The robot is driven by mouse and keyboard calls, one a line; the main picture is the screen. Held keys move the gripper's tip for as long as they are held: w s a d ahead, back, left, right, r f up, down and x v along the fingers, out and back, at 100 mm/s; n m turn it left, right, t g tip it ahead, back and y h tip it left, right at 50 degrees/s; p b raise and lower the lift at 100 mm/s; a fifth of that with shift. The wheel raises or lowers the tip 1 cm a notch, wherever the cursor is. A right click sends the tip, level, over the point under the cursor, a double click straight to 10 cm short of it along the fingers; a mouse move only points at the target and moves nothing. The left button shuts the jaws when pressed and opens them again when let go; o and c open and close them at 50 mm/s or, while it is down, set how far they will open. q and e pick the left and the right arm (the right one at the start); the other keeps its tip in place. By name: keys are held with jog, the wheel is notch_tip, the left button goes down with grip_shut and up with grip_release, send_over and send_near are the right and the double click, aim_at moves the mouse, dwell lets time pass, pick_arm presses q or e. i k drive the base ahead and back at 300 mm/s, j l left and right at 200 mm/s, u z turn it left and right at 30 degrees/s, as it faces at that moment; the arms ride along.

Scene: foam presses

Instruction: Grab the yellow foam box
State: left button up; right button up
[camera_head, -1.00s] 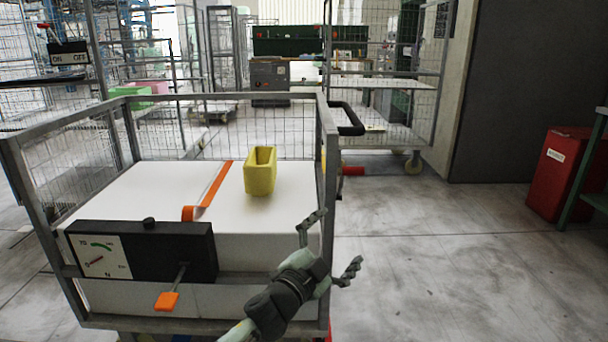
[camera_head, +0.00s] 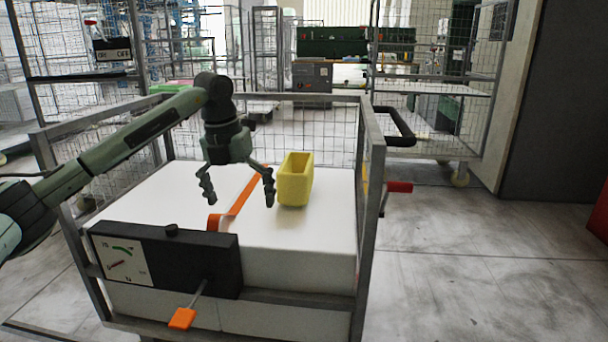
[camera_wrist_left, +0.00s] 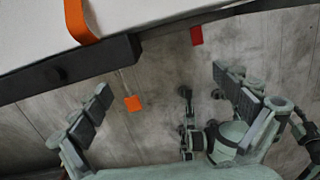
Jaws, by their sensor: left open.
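The yellow foam box (camera_head: 295,180) is an open-topped yellow block standing upright on the white foam slab (camera_head: 325,238) in the wire cart. My left gripper (camera_head: 240,200) hangs over the slab, pointing down, just left of the box. Its two fingers are spread with nothing between them. The right fingertip looks close to the box's left side; I cannot tell if they touch. In the left wrist view the open fingers (camera_wrist_left: 162,82) show the floor between them, and the box is not in view.
A black control box (camera_head: 165,262) with a dial and an orange-tipped lever (camera_head: 182,318) is on the cart's front. An orange strap (camera_head: 245,197) lies across the slab. The cart's metal frame (camera_head: 370,170) rises around it.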

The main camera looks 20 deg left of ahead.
aim_at(294, 176)
jog(key=i, duration=1.2)
